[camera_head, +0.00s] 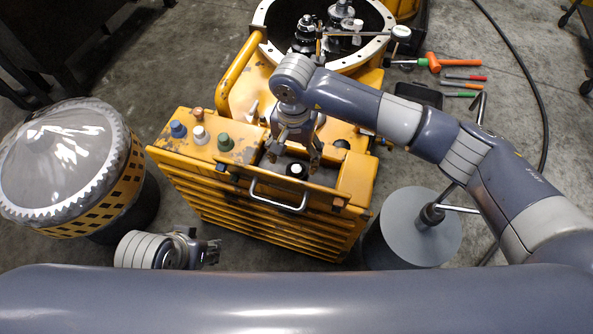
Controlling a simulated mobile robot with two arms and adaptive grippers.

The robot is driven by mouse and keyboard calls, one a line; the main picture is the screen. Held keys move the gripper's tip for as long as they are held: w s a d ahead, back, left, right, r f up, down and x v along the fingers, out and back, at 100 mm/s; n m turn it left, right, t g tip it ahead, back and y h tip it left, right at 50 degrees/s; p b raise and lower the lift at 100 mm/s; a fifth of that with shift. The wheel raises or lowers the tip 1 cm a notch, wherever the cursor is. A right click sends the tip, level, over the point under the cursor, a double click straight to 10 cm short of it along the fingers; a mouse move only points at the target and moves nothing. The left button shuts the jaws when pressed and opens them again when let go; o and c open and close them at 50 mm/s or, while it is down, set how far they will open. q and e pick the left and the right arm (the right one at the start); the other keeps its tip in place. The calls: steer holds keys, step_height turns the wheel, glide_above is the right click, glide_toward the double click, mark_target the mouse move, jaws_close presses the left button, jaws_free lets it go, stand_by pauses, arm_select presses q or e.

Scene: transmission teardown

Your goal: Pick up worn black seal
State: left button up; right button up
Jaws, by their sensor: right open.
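The yellow gear housing (238,75) is behind. A toothed drum (65,165) stands left, a grey round stool (405,228) right. Tools, including an orange hammer (440,63), lie behind right.

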mark_target(296, 168)
steer(key=shift+f, duration=0.35)
steer(key=f+b, duration=0.1)
steer(key=f, duration=0.3)
steer(key=shift+d+f, duration=0.1)
steer(key=shift+d, duration=0.1)
steer(key=shift+f, duration=0.25)
arm_select(q)
steer(key=w, duration=0.1)
steer(key=w+t, duration=0.1)
steer(key=w+d+t, duration=0.1)
steer(key=w, duration=0.1)
steer(key=shift+d+r, duration=0.1)
steer(key=shift+r, duration=0.15)
arm_select(e)
steer(key=c, duration=1)
